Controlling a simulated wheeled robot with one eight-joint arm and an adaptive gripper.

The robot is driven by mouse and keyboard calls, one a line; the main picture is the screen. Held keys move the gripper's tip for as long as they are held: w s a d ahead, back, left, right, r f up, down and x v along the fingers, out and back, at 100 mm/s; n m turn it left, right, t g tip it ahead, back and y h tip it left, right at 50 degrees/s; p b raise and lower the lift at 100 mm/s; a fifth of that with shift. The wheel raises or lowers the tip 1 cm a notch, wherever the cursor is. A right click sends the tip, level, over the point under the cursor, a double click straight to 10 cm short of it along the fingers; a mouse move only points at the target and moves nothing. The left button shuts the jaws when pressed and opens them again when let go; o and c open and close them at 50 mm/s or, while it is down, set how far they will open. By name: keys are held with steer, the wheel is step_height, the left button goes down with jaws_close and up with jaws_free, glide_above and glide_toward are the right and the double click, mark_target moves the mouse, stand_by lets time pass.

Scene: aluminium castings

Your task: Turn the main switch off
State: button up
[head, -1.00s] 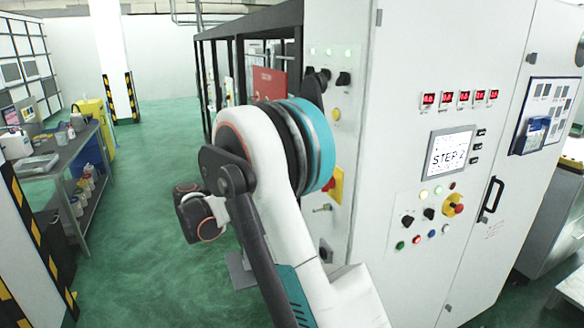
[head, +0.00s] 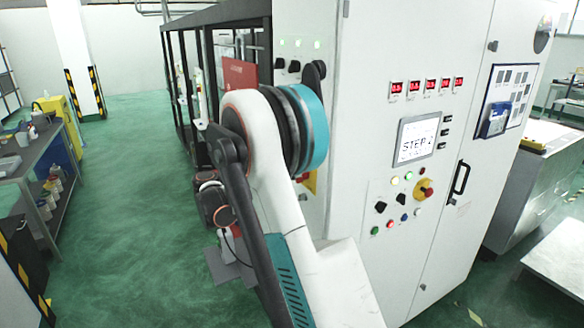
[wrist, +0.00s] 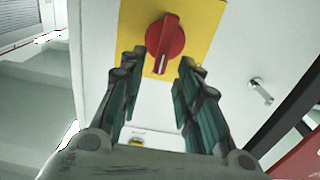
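The main switch is a red rotary knob (wrist: 165,36) on a yellow plate (wrist: 205,35), fixed to a pale cabinet panel. In the wrist view a white mark on the knob points towards my gripper. My gripper (wrist: 162,62) is open and empty, its two dark teal fingers a little below the knob in the picture, one towards each side. I cannot tell whether they touch it.
The tall white cabinet (head: 370,60) carries a screen (head: 416,139) reading STEP 2, red displays, several buttons and a separate red-and-yellow knob (head: 425,190). A small metal lever (wrist: 261,90) sticks out right of the switch in the wrist view. A workbench (head: 40,150) stands left; green floor between is clear.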

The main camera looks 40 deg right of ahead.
steer(key=shift+s+d, duration=0.2)
steer(key=shift+d, duration=0.4)
jaws_close()
